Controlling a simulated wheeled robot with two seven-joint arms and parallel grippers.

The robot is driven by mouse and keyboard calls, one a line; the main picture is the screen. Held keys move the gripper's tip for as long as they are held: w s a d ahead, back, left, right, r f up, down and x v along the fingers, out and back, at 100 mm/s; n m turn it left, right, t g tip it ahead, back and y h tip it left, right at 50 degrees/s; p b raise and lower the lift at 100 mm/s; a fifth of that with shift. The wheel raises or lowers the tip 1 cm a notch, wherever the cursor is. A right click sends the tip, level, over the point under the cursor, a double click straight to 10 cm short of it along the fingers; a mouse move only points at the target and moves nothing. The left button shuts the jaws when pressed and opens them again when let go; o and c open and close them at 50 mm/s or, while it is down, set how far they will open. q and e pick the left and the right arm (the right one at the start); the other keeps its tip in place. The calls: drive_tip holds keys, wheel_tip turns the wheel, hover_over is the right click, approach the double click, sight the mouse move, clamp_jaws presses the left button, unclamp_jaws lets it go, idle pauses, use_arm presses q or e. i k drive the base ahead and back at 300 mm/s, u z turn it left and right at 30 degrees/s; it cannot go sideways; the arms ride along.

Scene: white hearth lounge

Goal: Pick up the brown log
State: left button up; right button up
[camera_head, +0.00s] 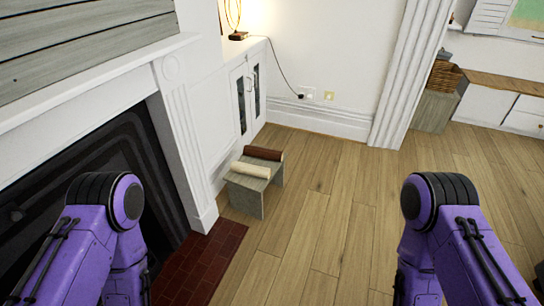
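The brown log (263,153) is a dark reddish-brown cylinder lying along the back of a small grey stool (245,195). A cream-coloured log (251,170) lies in front of it on the same stool, roughly parallel. The stool stands on the floor beside the white fireplace surround. My two purple arms show at the lower left and lower right, well apart from the stool. Both grippers are out of view.
The fireplace (105,160) with its dark opening is at the left, with a red brick hearth (200,265) on the floor. A white cabinet (222,112) stands behind the stool. The wooden floor (325,215) is clear in the middle. A wicker basket (444,75) sits at the far right.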

sight(277, 155)
drive_tip(key=z, duration=0.6)
drive_tip(key=i, duration=1)
drive_tip(key=z, duration=0.45)
drive_tip(key=i, duration=0.85)
drive_tip(key=u, duration=0.9)
drive_tip(key=i, duration=0.85)
drive_tip(key=u, duration=0.7)
drive_tip(key=i, duration=0.5)
